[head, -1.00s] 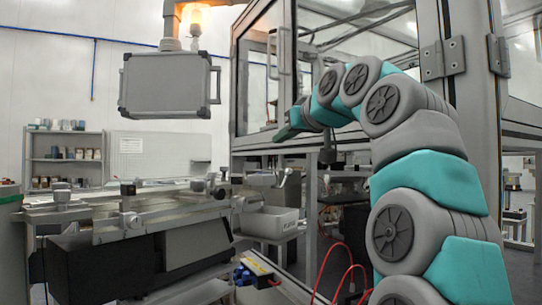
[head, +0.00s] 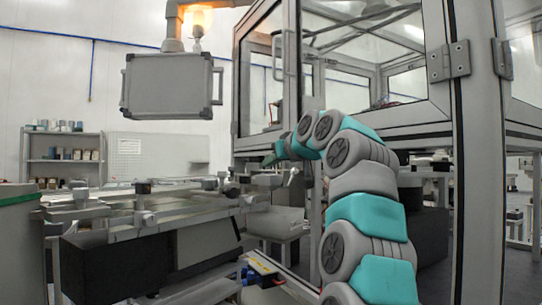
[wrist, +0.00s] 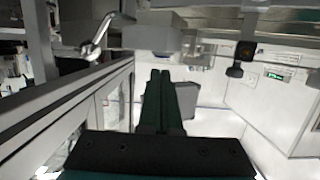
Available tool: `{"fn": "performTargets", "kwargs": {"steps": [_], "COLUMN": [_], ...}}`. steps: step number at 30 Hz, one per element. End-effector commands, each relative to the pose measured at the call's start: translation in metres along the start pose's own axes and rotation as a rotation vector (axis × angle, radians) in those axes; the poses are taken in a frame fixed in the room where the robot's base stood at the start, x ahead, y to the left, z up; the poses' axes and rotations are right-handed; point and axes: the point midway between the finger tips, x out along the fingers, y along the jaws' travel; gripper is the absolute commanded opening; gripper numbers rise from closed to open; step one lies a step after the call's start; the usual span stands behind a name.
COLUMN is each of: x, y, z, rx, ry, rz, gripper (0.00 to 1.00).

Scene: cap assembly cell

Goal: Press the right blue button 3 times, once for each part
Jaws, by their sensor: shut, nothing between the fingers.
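My gripper (head: 269,161) is at the end of my teal and grey arm, in front of the glazed machine frame. In the wrist view, its dark green fingers (wrist: 160,100) are together with nothing between them. I cannot make out a right blue button in either view. Small blue parts (head: 246,272) beside a yellow-edged box show low in the head view, but I cannot tell what they are. My gripper is well above them and touches nothing that I can see.
The metal-framed glass enclosure (head: 440,150) stands close behind and right of my arm. A conveyor with clamps (head: 140,218) is at the left. A grey case-like panel (head: 170,86) hangs above it. In the wrist view, a metal handle (wrist: 100,38) is at the upper left.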

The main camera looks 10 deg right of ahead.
Motion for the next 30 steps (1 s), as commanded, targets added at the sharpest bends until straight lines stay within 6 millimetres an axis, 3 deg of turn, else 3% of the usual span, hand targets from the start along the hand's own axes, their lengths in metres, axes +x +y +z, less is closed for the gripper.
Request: {"fn": "performTargets", "kwargs": {"steps": [14, 21, 30], "x": [0.006, 0.011, 0.013], "y": [0.003, 0.004, 0.004], "z": [0.008, 0.026, 0.028], "rx": [0.001, 0.002, 0.002], "ry": [0.000, -0.006, -0.013], "rz": [0.000, -0.001, -0.001], "gripper": [0.00, 0.00, 0.00]}}
